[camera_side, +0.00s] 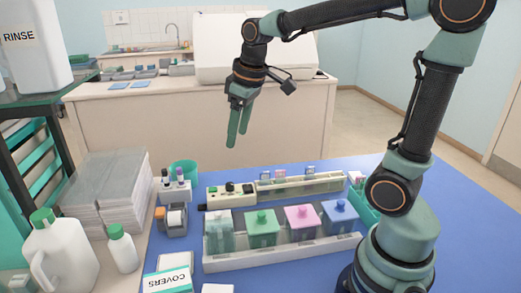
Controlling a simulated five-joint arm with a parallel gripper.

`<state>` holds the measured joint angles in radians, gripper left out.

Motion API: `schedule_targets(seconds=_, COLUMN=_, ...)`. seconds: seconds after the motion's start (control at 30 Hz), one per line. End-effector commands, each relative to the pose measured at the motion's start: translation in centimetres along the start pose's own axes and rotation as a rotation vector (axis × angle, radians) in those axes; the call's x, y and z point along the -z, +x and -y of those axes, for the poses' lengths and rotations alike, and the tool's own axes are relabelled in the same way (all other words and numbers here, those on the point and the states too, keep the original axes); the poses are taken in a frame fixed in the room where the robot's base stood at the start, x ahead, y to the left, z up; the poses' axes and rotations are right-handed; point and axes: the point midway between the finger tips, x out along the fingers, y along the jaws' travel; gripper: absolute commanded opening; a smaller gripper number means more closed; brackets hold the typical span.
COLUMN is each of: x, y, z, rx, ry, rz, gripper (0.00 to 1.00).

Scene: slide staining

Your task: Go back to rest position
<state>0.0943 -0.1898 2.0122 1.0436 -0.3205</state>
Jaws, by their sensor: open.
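My gripper (236,135) hangs in the air above the far side of the blue mat, fingers pointing down and holding nothing. Its two green fingers look close together from this side, with a narrow gap between them. Below it on the mat are a cream power strip-like device (232,194) with a black knob and a slide rack (300,184) holding a few slides. Nearer the camera stands a white tray (285,255) with a row of staining jars: a clear one (219,232), a green one (262,230), a pink one (302,222) and a blue one (340,217).
The blue mat (460,215) is clear at the right. Left of the tray are a tape dispenser (174,220), marker pens (172,184), a teal cup (184,169), paper stacks (125,172), white bottles (62,252) and a COVERS box (168,282). A counter (170,120) stands behind.

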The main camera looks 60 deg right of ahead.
Motion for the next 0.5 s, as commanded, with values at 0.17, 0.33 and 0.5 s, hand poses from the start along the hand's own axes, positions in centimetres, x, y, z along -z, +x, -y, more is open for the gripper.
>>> schedule_targets(seconds=0.17, x=-3.2, y=-1.4, z=2.5, rx=-0.011, ry=0.091, rz=-0.095, gripper=0.64)
schedule_targets(seconds=0.33, x=-5.8, y=-1.5, z=4.2, rx=-0.008, ry=0.172, rz=-0.169, gripper=0.64)
schedule_targets(seconds=0.5, x=-7.2, y=-1.2, z=5.2, rx=-0.002, ry=0.22, rz=-0.211, gripper=0.64)
